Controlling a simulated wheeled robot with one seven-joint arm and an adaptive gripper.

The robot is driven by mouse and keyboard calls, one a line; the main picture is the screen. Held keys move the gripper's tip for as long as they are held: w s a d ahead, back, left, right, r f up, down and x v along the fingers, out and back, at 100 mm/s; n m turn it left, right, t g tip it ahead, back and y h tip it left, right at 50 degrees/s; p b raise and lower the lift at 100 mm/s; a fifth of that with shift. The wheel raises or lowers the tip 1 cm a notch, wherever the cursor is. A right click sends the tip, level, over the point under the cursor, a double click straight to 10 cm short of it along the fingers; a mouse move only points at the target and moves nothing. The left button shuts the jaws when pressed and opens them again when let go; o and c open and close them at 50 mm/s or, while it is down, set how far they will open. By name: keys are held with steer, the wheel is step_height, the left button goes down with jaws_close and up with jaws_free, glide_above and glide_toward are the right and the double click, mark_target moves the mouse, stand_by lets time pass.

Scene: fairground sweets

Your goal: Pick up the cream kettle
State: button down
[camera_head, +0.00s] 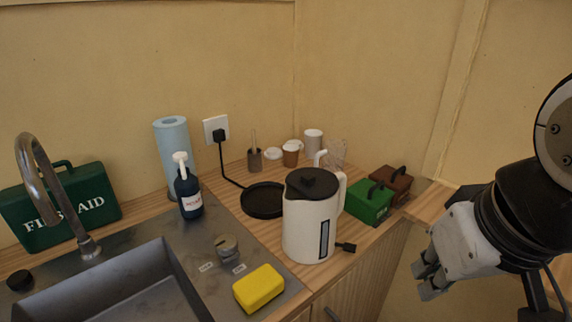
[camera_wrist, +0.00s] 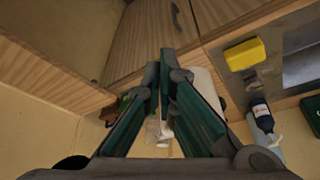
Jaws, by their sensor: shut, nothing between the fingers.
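The cream kettle (camera_head: 308,232) stands upright on the wooden counter, with a dark lid and a dark level window on its side. Its handle (camera_head: 342,192) is on its right side in the head view. In the wrist view the kettle's pale body (camera_wrist: 207,88) shows behind my right finger, partly hidden. My gripper (camera_head: 428,281) is to the right of the kettle, beyond the counter's edge, apart from it. In the wrist view my gripper's fingertips (camera_wrist: 166,68) are together, with nothing between them.
A black round base (camera_head: 262,200) lies behind the kettle. Green (camera_head: 369,203) and brown boxes (camera_head: 393,184) stand right of it. A yellow sponge (camera_head: 258,288), a pump bottle (camera_head: 187,190) and the sink (camera_head: 110,290) are left. Cups and a jar stand behind.

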steer(key=c, duration=1.9)
jaws_free()
steer(key=o, duration=1.3)
steer(key=w+r+m, duration=0.2)
steer(key=w+a+r+m+p, duration=0.1)
steer(key=w, duration=0.1)
steer(key=shift+r+g+y, duration=0.3)
steer(key=o, duration=0.6)
steer(key=w+r+m, duration=0.2)
steer(key=w, duration=0.1)
steer(key=w+a+r+m+y+p, duration=0.1)
steer(key=m, duration=0.1)
steer(key=shift+w+g, duration=0.3)
steer(key=shift+g, duration=0.1)
steer(key=m+g+y+p, duration=0.2)
steer(key=m+y+p, duration=0.1)
steer(key=m, duration=1)
glide_toward(316, 181)
steer(key=x, duration=0.6)
steer(key=shift+w+a, duration=0.1)
steer(key=shift+w, duration=0.3)
steer(key=shift+d+p+x, duration=0.2)
steer(key=shift+p+x, duration=0.4)
steer(key=shift+x, duration=2.05)
